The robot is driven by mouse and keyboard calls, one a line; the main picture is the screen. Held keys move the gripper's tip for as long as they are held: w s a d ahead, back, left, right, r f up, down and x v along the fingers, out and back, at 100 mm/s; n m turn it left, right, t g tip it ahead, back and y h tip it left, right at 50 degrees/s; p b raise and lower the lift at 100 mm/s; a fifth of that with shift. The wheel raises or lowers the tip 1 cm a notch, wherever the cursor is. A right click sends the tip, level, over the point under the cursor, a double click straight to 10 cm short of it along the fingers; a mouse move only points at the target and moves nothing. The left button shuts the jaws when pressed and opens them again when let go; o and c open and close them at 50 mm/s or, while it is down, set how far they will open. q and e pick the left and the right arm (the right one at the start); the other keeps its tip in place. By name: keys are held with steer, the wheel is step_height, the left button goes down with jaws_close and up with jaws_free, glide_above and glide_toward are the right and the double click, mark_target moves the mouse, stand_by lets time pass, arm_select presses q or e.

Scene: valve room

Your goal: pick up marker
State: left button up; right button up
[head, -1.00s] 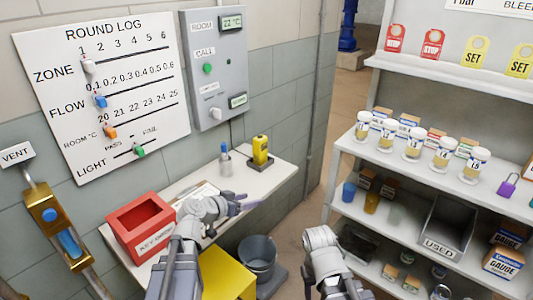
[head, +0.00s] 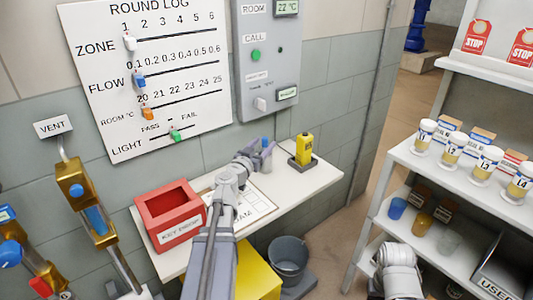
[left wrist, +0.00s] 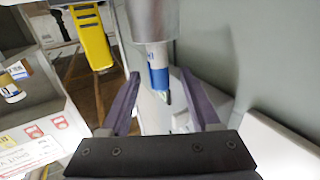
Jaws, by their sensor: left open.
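The marker, white with a blue band and a dark end, stands in a grey cup (left wrist: 155,22) on the wall shelf. It shows in the left wrist view (left wrist: 158,72), which looks upside down, and as a small blue end in the head view (head: 265,143). My left gripper (head: 259,150) is at the cup. In the left wrist view its open fingers (left wrist: 158,82) lie on either side of the marker's upper part, with gaps between. The cup (head: 267,162) is partly hidden by the gripper in the head view. Only my right arm shows, not its fingers.
A yellow handset (head: 303,149) stands on a dark base right of the cup. A red key drop box (head: 172,237) and a clipboard (head: 255,207) are on the shelf (head: 320,180). The wall with the round log board (head: 150,80) is close behind.

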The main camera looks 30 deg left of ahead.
arm_select(q)
steer(key=shift+w+a+f, duration=0.1)
steer(key=shift+w+a, duration=0.05)
steer(key=shift+w, duration=1.2)
steer(key=shift+w+a, duration=0.1)
steer(key=shift+w, duration=1.2)
steer(key=shift+s, duration=0.1)
jaws_close()
